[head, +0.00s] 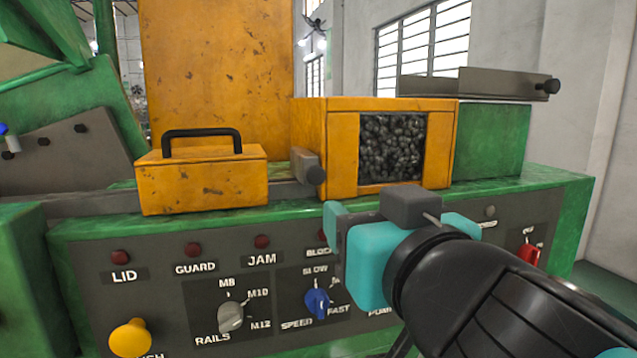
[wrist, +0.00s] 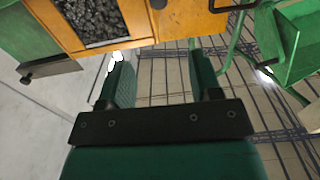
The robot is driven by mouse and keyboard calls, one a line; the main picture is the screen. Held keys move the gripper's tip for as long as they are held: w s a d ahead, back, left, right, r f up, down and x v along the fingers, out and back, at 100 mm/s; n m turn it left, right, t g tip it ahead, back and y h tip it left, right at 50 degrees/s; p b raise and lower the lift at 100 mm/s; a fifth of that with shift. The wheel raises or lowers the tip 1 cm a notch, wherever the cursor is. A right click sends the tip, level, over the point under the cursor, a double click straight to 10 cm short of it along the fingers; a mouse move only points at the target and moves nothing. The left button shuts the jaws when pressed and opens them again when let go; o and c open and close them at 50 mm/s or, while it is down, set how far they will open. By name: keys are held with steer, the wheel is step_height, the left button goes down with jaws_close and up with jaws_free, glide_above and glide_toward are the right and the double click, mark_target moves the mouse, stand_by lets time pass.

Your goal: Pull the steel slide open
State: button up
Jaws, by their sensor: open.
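A long grey steel slide (head: 480,86) with a black knob at its right end lies on top at the upper right in the head view. It also shows in the wrist view (wrist: 52,70) at the upper left. A shorter steel bar (head: 303,163) with a dark round end sits between the orange boxes; I cannot tell for certain which piece the task means. My gripper (head: 398,218) is in front of the machine, below the box with the window. In the wrist view its jaws (wrist: 160,78) are apart, with nothing between them, clear of both steel pieces.
An orange box (head: 342,142) shows dark small parts in its window. An orange cover (head: 203,186) with a black handle stands left. The panel below carries a yellow button (head: 130,338), a blue knob (head: 318,302) and a red switch (head: 528,254). Floor shows below my gripper.

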mark_target(316, 175)
steer(key=p+x, duration=1.3)
steer(key=x, duration=0.3)
steer(key=shift+r, duration=0.15)
steer(key=shift+w+a+p, duration=0.1)
steer(key=shift+w+p, duration=0.2)
steer(key=shift+w, duration=0.25)
steer(key=shift+f, duration=0.2)
